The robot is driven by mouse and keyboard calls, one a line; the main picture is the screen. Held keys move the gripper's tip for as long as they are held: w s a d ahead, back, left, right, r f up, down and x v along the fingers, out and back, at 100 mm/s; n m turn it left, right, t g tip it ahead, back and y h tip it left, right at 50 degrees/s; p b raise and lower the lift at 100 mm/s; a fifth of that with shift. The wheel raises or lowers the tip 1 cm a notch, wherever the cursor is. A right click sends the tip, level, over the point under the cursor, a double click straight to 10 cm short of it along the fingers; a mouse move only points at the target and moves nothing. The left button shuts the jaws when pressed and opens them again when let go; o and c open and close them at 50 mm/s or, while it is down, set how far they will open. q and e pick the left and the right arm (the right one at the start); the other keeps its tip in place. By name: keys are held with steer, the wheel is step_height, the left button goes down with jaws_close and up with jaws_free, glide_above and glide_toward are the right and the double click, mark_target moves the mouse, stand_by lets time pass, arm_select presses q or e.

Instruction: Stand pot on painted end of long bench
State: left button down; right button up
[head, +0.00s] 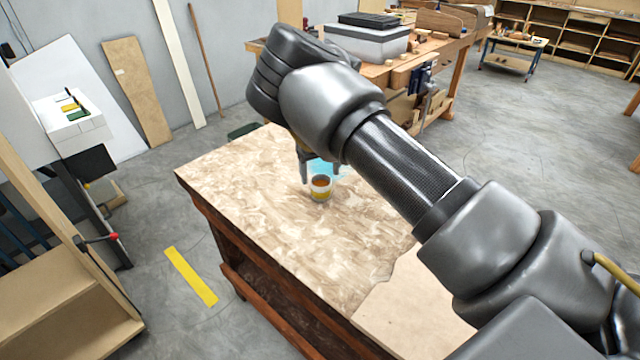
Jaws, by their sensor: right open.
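The mottled surface covers the far part of the bench; a plain tan part (415,310) shows at the near right, past a wavy edge. My right gripper (320,176) points down at the pot with its fingers apart, just behind and above the rim. Whether a finger touches the pot cannot be told. A light-blue patch shows between the fingers, partly hidden. My left gripper is out of view.
A second workbench (440,50) with a grey case (367,42) stands behind my right arm. Boards (137,90) lean on the back wall. A wooden unit with a red-tipped clamp (112,237) stands at left. The bench top around the pot is clear.

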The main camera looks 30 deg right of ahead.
mark_target(320, 180)
step_height(320, 180, up, 6)
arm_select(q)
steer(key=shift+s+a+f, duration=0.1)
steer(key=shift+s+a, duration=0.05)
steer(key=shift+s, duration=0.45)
arm_select(e)
steer(key=shift+r, duration=0.4)
